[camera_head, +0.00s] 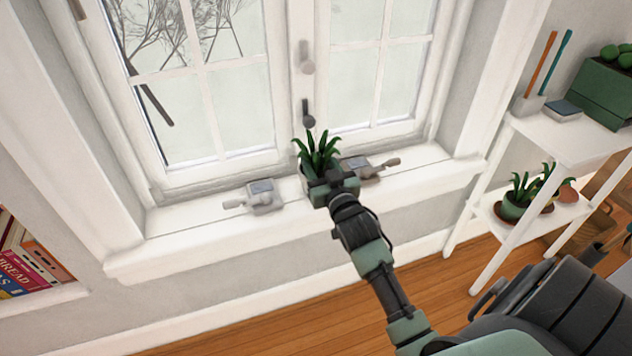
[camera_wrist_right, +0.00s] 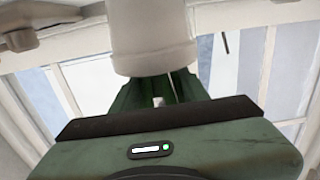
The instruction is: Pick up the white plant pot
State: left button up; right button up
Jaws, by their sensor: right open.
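The white plant pot (camera_wrist_right: 150,40) shows large in the right wrist view, where the picture is upside down, with its green leaves (camera_wrist_right: 158,92) below it. In the head view its spiky plant (camera_head: 318,150) rises at the window sill, and the pot itself is mostly hidden behind my gripper. My right gripper (camera_head: 332,186) is at the pot, on the near side of it. It is open. The fingertips are hidden, so I cannot tell whether they lie around the pot or touch it. My left gripper is not in view.
Grey window crank fittings stand on the white sill (camera_head: 190,238), one left (camera_head: 262,196) and one right (camera_head: 368,168) of the pot. The window handle (camera_head: 308,118) is just behind the plant. A white shelf (camera_head: 560,140) with potted plants stands at right. Books (camera_head: 30,262) are at lower left.

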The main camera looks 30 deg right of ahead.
jog(key=shift+w+d, duration=0.15)
jog(key=shift+w, duration=0.45)
grip_shut()
jog(key=shift+f, duration=0.1)
dwell(0.8)
